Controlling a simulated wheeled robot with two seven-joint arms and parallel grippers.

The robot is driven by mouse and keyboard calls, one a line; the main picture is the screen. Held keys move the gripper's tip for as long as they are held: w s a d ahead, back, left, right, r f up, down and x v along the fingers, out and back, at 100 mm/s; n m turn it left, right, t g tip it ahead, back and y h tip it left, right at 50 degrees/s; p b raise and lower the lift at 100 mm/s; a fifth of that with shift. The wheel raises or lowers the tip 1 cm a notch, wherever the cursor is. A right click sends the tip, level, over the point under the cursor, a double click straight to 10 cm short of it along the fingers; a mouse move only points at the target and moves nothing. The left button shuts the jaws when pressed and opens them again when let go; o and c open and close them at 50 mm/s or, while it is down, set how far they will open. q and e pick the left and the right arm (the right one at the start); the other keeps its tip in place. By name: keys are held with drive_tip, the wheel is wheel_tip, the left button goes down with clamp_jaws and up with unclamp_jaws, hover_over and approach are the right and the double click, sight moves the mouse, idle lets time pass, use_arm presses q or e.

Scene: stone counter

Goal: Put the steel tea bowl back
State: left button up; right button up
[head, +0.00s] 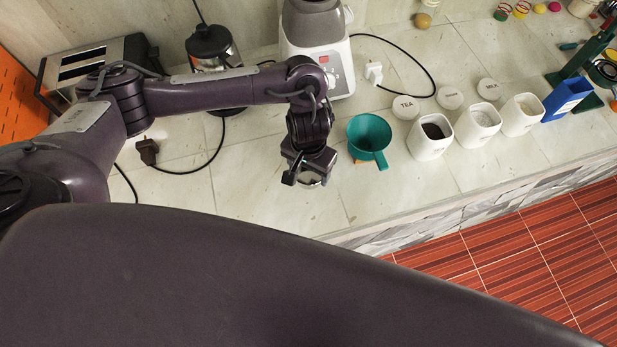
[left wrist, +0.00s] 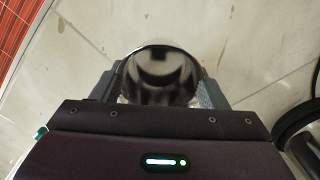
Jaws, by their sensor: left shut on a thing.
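The steel tea bowl (left wrist: 160,72) is a shiny, dark-reflecting round vessel in the left wrist view. My left gripper (left wrist: 162,86) is shut on it, one finger on each side. In the head view the gripper (head: 307,172) hangs over the stone counter, left of the teal cup. It hides most of the bowl (head: 312,180) there. I cannot tell whether the bowl touches the counter. My right gripper is not in view.
A blender (head: 318,45), kettle (head: 212,48), toaster (head: 92,68) and cables stand behind. The front counter is clear.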

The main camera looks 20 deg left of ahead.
sight(308, 178)
use_arm(q)
wheel_tip(308, 178, down, 4)
drive_tip(key=shift+f+b, duration=0.1)
drive_tip(key=shift+b, duration=0.85)
drive_tip(key=o, duration=1)
drive_tip(key=shift+o, duration=0.2)
wheel_tip(308, 178, up, 12)
drive_tip(key=p, duration=0.4)
drive_tip(key=shift+s, duration=0.15)
